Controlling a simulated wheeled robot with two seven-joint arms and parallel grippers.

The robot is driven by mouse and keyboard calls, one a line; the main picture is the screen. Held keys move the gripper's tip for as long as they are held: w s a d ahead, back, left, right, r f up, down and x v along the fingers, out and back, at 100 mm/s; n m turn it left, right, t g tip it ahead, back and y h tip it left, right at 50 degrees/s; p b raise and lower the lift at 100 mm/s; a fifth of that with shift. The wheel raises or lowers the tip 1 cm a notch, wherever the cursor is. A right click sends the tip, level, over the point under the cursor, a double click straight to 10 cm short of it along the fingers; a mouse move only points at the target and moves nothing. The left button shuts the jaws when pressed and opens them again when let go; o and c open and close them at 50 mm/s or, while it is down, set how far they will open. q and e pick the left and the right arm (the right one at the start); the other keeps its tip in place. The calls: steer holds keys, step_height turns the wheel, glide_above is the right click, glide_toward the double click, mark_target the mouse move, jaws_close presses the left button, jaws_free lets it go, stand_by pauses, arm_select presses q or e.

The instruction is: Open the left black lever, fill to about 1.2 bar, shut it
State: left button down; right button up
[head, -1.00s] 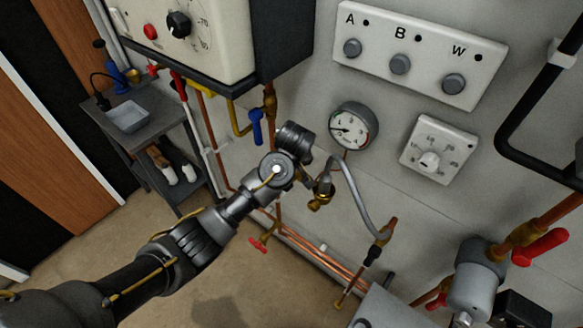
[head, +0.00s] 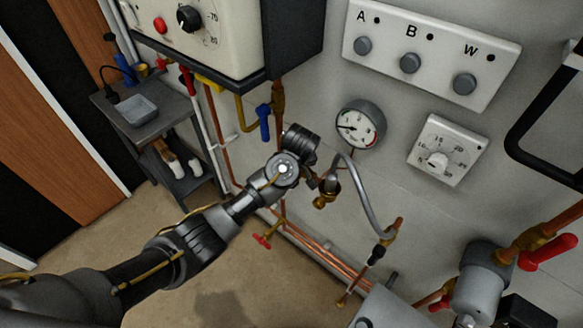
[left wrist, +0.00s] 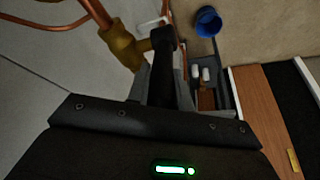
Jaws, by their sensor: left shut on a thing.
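My left gripper (head: 312,180) is at the brass valve (head: 327,192) on the left end of the grey braided hose (head: 358,200). In the left wrist view the gripper (left wrist: 161,82) is shut on the black lever (left wrist: 162,45), beside the brass valve body (left wrist: 122,46). In the head view my wrist hides this lever. A second black lever (head: 377,254) is at the hose's lower right end. The round pressure gauge (head: 359,125) is just right of my wrist; its needle points left, and the marks are too small to read exactly. My right gripper is out of view.
The boiler (head: 200,40) hangs above, with a blue-handled valve (head: 264,122) below it. A room dial (head: 447,150) and a button panel (head: 430,50) are on the wall. Red handles are at lower right (head: 549,252) and below my wrist (head: 262,241). A side table (head: 165,120) stands left.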

arm_select(q)
steer(key=shift+w+a+f+g+h, duration=0.15)
steer(key=shift+w+a+g+h, duration=0.3)
steer(key=shift+g+h, duration=0.35)
steer(key=shift+w+a+f+g+h, duration=0.1)
steer(key=shift+w+a+g+h, duration=0.3)
steer(key=shift+h, duration=0.6)
steer(key=shift+s, duration=0.1)
steer(key=c, duration=1.3)
jaws_free()
steer(key=shift+o, duration=0.2)
steer(key=shift+n, duration=0.3)
steer(key=b+v, duration=0.1)
steer(key=v, duration=0.6)
steer(key=shift+r+b, duration=0.25)
steer(key=shift+b, duration=0.15)
